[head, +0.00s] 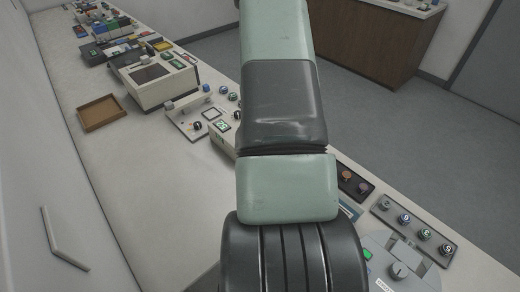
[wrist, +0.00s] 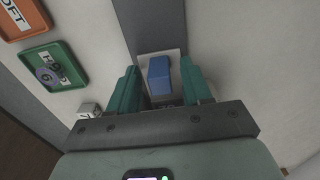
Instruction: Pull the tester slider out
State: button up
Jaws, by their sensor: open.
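In the wrist view a blue block (wrist: 159,76), which looks like the tester slider's handle, stands on a pale plate (wrist: 174,55) over a dark grey strip. My gripper (wrist: 160,68) is open, with one green finger on each side of the blue block. Gaps show between the block and both fingers, and I cannot tell whether the fingertips reach down to its level. The lower part of the block's plate is hidden behind the gripper body. In the head view my arm covers the middle, and the gripper and blue block cannot be made out.
An orange tray (wrist: 38,28) and a green tray (wrist: 72,50) holding a grey disc (wrist: 47,76) lie left of the gripper. A small pale block (wrist: 88,110) is near the left finger. In the head view a wooden tray (head: 101,125) and a beige machine (head: 150,101) stand on the bench.

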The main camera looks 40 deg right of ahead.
jog(key=shift+c, duration=0.5)
grip_shut()
jog(key=s, duration=1.2)
jog(key=shift+s, duration=0.1)
jog(key=shift+c, duration=1)
grip_release()
jog(key=o, duration=0.3)
jog(key=shift+r, duration=0.1)
